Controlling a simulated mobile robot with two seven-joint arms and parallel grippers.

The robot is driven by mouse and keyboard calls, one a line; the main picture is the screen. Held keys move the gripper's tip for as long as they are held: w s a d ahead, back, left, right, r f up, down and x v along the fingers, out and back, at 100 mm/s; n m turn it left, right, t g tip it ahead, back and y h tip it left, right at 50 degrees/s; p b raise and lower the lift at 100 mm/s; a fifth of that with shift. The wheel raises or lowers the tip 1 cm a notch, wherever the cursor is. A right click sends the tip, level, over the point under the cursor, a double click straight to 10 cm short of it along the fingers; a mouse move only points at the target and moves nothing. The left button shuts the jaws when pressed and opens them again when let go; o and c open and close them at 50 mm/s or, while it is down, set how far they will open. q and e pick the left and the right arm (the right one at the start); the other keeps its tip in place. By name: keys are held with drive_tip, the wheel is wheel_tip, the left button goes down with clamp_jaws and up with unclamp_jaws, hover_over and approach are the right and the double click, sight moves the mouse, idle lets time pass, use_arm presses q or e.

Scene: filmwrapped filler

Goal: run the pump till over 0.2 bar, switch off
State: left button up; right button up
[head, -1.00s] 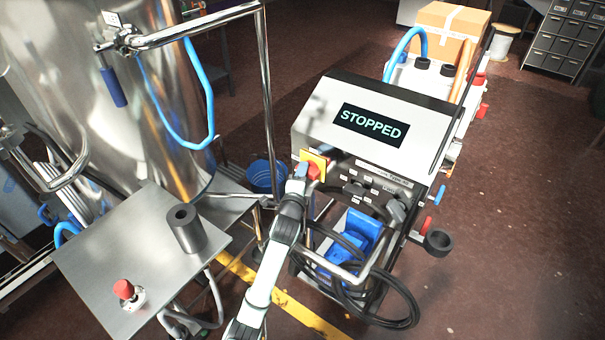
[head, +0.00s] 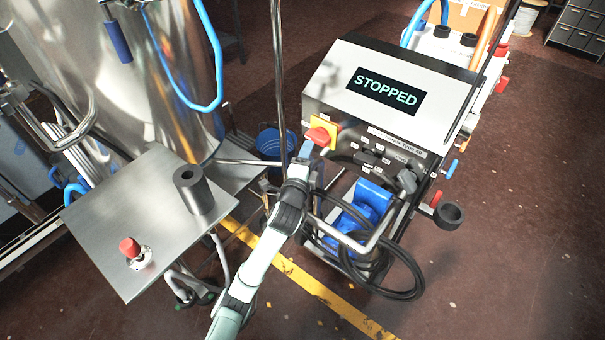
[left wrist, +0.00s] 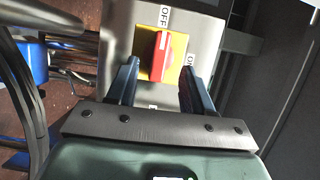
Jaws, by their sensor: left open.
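The pump unit (head: 352,100) is a white and steel cabinet; its display (head: 385,92) reads STOPPED. A red rotary switch (head: 318,136) on a yellow plate sits on its front. In the left wrist view the red knob (left wrist: 160,55) stands lengthwise, toward the OFF label (left wrist: 165,17); an ON label (left wrist: 191,58) is at its right. My left gripper (head: 305,152) is close in front of the switch, open, with one blue finger at each side of the knob. Gaps to the knob show on both sides. My right gripper is out of view.
A steel side table (head: 125,210) carries a dark hollow cylinder (head: 198,195) and a red button (head: 130,247). A vertical steel pole (head: 278,70) stands beside my arm. A coiled black hose (head: 408,280) hangs low on the unit. Floor at the right is clear.

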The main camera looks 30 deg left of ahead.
use_arm(q)
drive_tip(key=v, duration=0.6)
drive_tip(key=shift+s+d+b, duration=0.15)
drive_tip(key=shift+s+b, duration=0.15)
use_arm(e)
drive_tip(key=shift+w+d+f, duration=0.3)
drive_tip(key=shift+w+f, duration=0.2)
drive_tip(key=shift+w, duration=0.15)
